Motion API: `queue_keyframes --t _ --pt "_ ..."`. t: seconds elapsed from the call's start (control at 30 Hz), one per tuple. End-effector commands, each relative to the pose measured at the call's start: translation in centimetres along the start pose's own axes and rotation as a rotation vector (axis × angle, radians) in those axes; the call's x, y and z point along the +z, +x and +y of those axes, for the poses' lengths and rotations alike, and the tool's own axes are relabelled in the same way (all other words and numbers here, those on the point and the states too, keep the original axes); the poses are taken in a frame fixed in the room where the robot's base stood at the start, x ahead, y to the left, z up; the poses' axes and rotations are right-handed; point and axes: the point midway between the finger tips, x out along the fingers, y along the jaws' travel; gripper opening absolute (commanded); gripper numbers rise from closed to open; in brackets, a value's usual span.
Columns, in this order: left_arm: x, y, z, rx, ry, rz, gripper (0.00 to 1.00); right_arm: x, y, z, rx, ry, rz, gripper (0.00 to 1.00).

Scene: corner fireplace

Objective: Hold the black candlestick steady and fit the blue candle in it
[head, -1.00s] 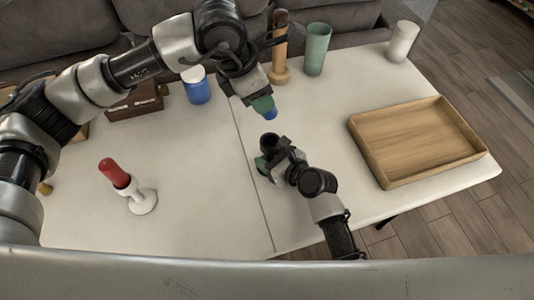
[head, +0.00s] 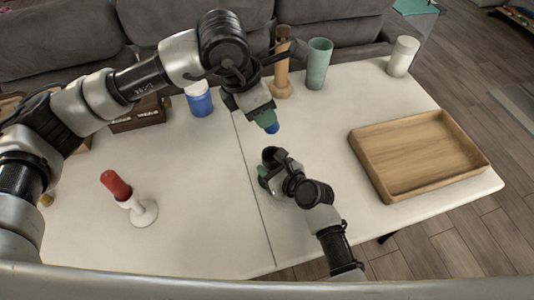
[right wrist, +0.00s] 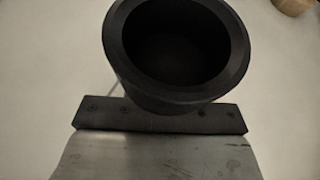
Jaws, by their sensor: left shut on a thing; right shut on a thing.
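The black candlestick (head: 270,153) stands near the middle of the white table, its cup open upward. My right gripper (head: 266,171) is shut on it from the front. In the right wrist view the candlestick's round, empty cup (right wrist: 180,95) fills the upper middle, above the gripper's dark edge. My left gripper (head: 264,116) is shut on the blue candle (head: 272,128), which points down. Only the candle's lower end shows below the green finger pads. The candle is above and apart from the cup.
A red candle (head: 116,185) is in a white holder (head: 146,213) on the left. A wooden tray (head: 376,183) lies on the right. A blue-and-white jar (head: 200,103), a wooden candlestick (head: 282,70), a green cup (head: 319,63) and a white cylinder (head: 403,56) stand at the back.

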Motion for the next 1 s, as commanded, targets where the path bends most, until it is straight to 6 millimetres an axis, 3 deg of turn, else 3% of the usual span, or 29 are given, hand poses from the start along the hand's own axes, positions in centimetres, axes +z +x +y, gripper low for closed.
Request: queue_keyframes --t 0.27,0.8,1.0 --pt "0.3 1.0 -0.1 0.097 -0.283 0.063 0.10 0.0 0.0 0.0 0.000 0.000 0.000 0.00" --pt "0.7 3.9 -0.1 0.287 -1.327 0.230 0.10 0.0 0.0 0.0 0.000 0.000 0.000 0.00" --pt "0.8 4.5 0.0 0.302 -1.613 0.250 0.10 0.0 0.0 0.0 0.000 0.000 0.001 0.00"
